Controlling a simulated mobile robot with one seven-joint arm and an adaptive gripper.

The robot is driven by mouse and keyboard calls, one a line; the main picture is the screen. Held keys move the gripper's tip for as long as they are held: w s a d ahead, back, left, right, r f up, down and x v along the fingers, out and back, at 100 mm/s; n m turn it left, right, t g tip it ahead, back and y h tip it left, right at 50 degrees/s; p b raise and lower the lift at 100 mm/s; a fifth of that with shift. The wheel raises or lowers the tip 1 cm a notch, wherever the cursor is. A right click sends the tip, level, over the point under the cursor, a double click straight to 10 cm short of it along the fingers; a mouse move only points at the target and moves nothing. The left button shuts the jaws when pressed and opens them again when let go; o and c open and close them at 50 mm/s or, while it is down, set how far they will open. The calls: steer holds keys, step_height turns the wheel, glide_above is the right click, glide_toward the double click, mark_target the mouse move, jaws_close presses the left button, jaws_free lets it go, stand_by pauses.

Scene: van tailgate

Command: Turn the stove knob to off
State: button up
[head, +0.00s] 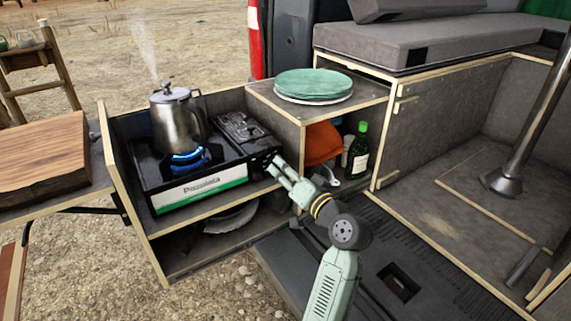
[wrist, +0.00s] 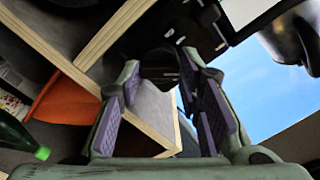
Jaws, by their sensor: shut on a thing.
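The black portable stove (head: 156,172) sits on the top shelf of the pull-out unit, with a blue flame (head: 190,158) burning under a steaming metal kettle (head: 178,118). My gripper (head: 274,166) reaches the right end of the stove's front. In the wrist view my gripper (wrist: 160,76) has its purple-padded fingers on either side of the dark stove knob (wrist: 159,62), shut on it. In the head view the knob is mostly hidden by the fingers, and its angle cannot be told.
Green plates (head: 313,83) are stacked on the shelf to the right. Below them are an orange cloth-like item (head: 322,143) and a green bottle (head: 358,152). A wooden board (head: 40,150) lies at left. The wooden divider edge (wrist: 110,32) is close to my gripper.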

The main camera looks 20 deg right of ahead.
steer(key=shift+m+p, duration=4)
steer(key=shift+m, duration=0.9)
steer(key=o, duration=1.1)
steer(key=shift+o, duration=0.2)
steer(key=s+d, duration=0.1)
steer(key=s, duration=1.1)
steer(key=shift+d, duration=0.35)
